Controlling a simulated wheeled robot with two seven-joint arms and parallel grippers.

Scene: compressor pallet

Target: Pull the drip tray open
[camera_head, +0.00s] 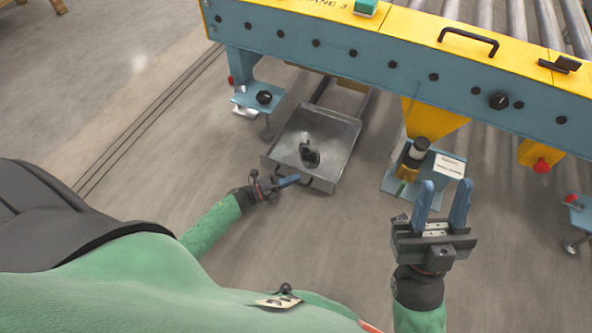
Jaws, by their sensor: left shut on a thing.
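The drip tray (337,137) is a grey metal tray under the conveyor frame, pulled out on rails toward me. A black object (309,154) lies in it. My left gripper (296,180) is at the tray's front edge, shut on what appears to be its dark front handle (322,185); the fingers partly hide the grip. My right gripper (441,200) is open and empty, fingers pointing up, to the right of the tray and well apart from it.
The blue and yellow conveyor frame (390,66) spans the top, with a black handle (468,38) on it. A blue bracket with a dark cylinder (418,150) stands right of the tray. A blue foot (258,97) stands left. The floor before the tray is clear.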

